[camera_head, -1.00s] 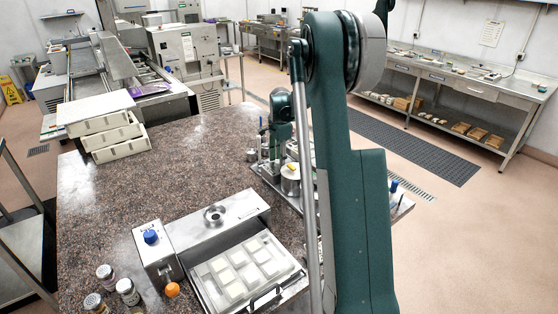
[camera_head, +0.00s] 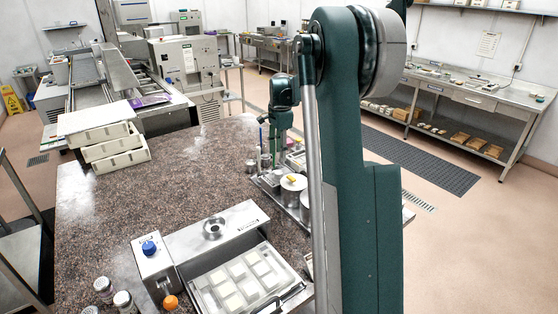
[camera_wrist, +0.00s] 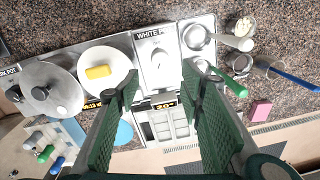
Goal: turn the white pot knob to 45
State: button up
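The white pot's control panel (camera_wrist: 180,75) is in the middle of the wrist view, with "WHITE P…" readable on its label. The pale round knob (camera_wrist: 160,60) sits on this panel with a small dark mark. A lit display (camera_wrist: 163,105) below it reads about 20. The white pot (camera_wrist: 105,57) stands left of the panel with a yellow block (camera_wrist: 98,72) on top; it also shows in the head view (camera_head: 293,185). My gripper (camera_wrist: 160,76) is open, its green fingers on either side of the knob's line, with nothing between them. Contact with the knob cannot be told.
A dark-knobbed pot (camera_wrist: 62,80) stands further left. Metal cups (camera_wrist: 193,35), a green-handled tool (camera_wrist: 230,82), a blue-handled tool (camera_wrist: 295,80) and a pink block (camera_wrist: 260,110) lie right. In the head view, a mould tray (camera_head: 210,299) and a blue-knobbed box (camera_head: 150,262) occupy the front.

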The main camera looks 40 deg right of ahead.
jog(key=shift+r, duration=0.85)
jog(key=shift+o, duration=0.2)
jog(key=shift+n+p, duration=0.3)
jog(key=n+p, duration=0.9)
jog(key=n, duration=0.5)
send_over(279, 172)
jog(key=shift+g, duration=0.3)
notch_tip(279, 172, down, 4)
jog(key=shift+a+f, duration=0.1)
jog(key=shift+f, duration=0.1)
jog(key=shift+f, duration=0.1)
jog(key=shift+f, duration=3.85)
